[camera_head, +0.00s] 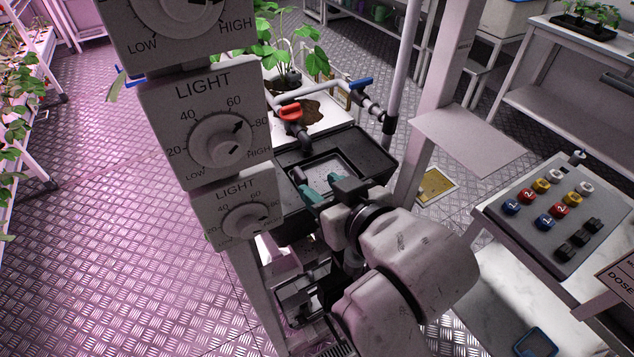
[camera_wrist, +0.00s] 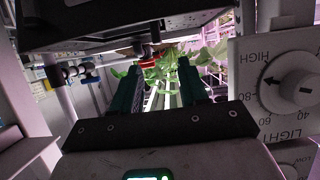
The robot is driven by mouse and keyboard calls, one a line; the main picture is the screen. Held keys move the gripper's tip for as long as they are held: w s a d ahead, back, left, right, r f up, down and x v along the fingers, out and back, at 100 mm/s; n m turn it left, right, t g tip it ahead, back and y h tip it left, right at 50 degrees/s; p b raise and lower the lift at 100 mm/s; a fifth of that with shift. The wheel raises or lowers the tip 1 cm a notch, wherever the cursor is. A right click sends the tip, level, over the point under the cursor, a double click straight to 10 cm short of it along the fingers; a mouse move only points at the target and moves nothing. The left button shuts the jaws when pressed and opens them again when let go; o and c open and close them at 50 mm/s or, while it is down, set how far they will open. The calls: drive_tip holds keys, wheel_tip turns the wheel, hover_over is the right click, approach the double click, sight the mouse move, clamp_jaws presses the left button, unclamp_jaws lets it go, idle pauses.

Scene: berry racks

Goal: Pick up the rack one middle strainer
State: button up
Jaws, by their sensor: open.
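My gripper (camera_head: 316,178) has teal fingers and is over or beside the black tray (camera_head: 362,143) on the rack. In the wrist view my gripper (camera_wrist: 160,70) is open, with nothing between its fingers. A pale square area (camera_head: 338,156) shows inside the tray; I cannot tell whether it is the middle strainer. My arm and gripper hide part of the tray's near side. In the wrist view a dark tray underside (camera_wrist: 110,32) hangs above the fingers.
Light dials (camera_head: 220,137) stand close left of my gripper. A red-handled valve (camera_head: 291,112) and a blue-handled valve (camera_head: 362,84) sit behind the tray. A white post (camera_head: 432,105) and a button panel (camera_head: 555,210) are to the right. Open floor (camera_head: 110,230) lies left.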

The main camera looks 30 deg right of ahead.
sight(304, 177)
drive_tip(key=shift+f+p+x, duration=0.15)
drive_tip(key=shift+f+x, duration=0.05)
drive_tip(key=shift+x, duration=1.95)
drive_tip(key=shift+f+p+x, duration=0.15)
drive_tip(key=shift+f+x, duration=0.05)
drive_tip(key=shift+x, duration=1.9)
drive_tip(key=shift+s+d, duration=0.1)
drive_tip(key=shift+s, duration=0.05)
drive_tip(key=shift+c, duration=0.3)
clamp_jaws()
